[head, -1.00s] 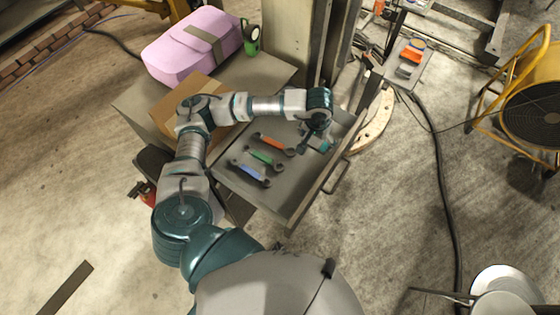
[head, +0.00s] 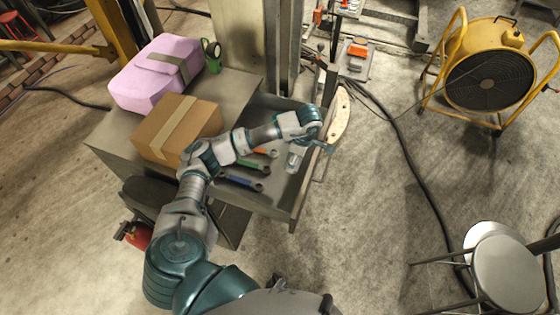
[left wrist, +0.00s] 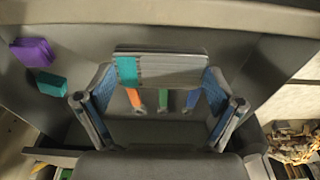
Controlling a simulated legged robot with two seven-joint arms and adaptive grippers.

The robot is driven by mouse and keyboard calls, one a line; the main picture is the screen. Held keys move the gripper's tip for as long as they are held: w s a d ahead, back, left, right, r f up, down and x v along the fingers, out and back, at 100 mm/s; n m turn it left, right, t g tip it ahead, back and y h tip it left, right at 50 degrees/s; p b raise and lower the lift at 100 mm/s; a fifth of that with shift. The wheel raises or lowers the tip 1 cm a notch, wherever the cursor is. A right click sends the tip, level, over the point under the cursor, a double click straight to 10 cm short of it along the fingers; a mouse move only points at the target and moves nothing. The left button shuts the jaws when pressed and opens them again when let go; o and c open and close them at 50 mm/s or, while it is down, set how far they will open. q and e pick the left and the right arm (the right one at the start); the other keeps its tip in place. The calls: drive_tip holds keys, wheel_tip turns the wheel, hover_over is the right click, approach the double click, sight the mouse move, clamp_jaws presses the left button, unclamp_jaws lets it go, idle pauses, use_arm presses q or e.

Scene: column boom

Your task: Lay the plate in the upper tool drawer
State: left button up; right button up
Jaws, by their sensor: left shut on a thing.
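My left gripper (head: 312,148) reaches down over the open upper drawer (head: 278,194), near its front wall and handle. In the left wrist view its two fingers (left wrist: 160,82) are shut on the plate (left wrist: 165,70), a flat grey piece with a teal band at its left end. The plate lies crosswise between the blue fingertip pads. Beyond it in the drawer lie an orange wrench (head: 265,153), a green wrench (head: 256,166) and a blue wrench (head: 243,183), partly hidden by my arm. The plate is hard to make out in the head view. My right gripper is out of view.
A cardboard box (head: 172,128) and a pink case (head: 155,75) stand on the cabinet top, beside a green object (head: 212,55). A purple block (left wrist: 33,52) and a teal block (left wrist: 51,84) show in the left wrist view. A yellow fan (head: 488,80) and a stool (head: 508,270) stand at right.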

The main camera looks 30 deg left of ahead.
sight(299, 162)
use_arm(q)
drive_tip(key=f, duration=0.2)
drive_tip(key=shift+d+f, duration=0.3)
drive_tip(key=shift+f, duration=0.05)
drive_tip(key=shift+d+f, duration=0.4)
drive_tip(key=shift+f, duration=0.2)
wheel_tip(299, 162, down, 2)
drive_tip(key=shift+d+f, duration=0.1)
drive_tip(key=shift+f, duration=0.35)
drive_tip(key=shift+a+f, duration=0.1)
drive_tip(key=shift+a, duration=0.4)
drive_tip(key=shift+a+f, duration=0.15)
drive_tip(key=shift+d, duration=0.25)
drive_tip(key=shift+d+f, duration=0.15)
drive_tip(key=shift+d, duration=0.05)
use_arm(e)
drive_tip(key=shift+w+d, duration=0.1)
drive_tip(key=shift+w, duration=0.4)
